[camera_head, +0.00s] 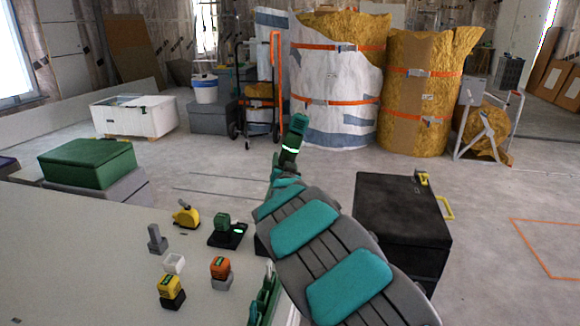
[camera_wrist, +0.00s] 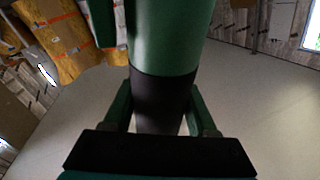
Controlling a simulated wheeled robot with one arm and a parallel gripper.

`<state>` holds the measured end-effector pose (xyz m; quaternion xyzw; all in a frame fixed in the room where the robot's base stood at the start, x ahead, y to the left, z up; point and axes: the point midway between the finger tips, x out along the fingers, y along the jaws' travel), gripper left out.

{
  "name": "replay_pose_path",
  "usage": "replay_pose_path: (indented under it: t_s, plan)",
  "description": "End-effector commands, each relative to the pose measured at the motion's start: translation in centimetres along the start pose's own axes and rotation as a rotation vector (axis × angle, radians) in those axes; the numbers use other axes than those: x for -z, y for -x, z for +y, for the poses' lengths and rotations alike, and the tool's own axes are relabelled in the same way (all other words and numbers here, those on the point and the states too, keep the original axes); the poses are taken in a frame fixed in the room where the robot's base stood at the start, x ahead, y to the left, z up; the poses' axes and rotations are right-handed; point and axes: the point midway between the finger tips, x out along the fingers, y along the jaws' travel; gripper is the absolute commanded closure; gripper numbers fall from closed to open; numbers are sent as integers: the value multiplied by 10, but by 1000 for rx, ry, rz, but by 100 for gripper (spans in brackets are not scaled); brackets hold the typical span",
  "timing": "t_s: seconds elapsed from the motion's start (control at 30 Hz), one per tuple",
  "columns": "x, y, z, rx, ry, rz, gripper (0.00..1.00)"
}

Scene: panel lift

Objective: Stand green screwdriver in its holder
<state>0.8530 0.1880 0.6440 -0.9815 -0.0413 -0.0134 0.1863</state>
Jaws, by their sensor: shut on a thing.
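In the wrist view my gripper (camera_wrist: 160,108) is shut on the green screwdriver (camera_wrist: 168,42), a thick green cylinder with a dark band where the fingers hold it. Its far end runs out of the top of that view. In the head view my arm reaches up and forward past the far side of the table, with a green end (camera_head: 297,124) raised in the air. The jaws and the screwdriver cannot be told apart there.
A black case (camera_head: 402,225) stands right of my arm.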

Motion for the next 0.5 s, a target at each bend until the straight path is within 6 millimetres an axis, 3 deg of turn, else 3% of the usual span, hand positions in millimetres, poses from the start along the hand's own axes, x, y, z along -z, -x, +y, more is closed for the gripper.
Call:
replay_pose_path:
  t_s: [0.23, 0.5]
  plan:
    - [4, 15, -41, 22, 206, 75, 100]
    - [10, 25, -60, 18, 333, 116, 100]
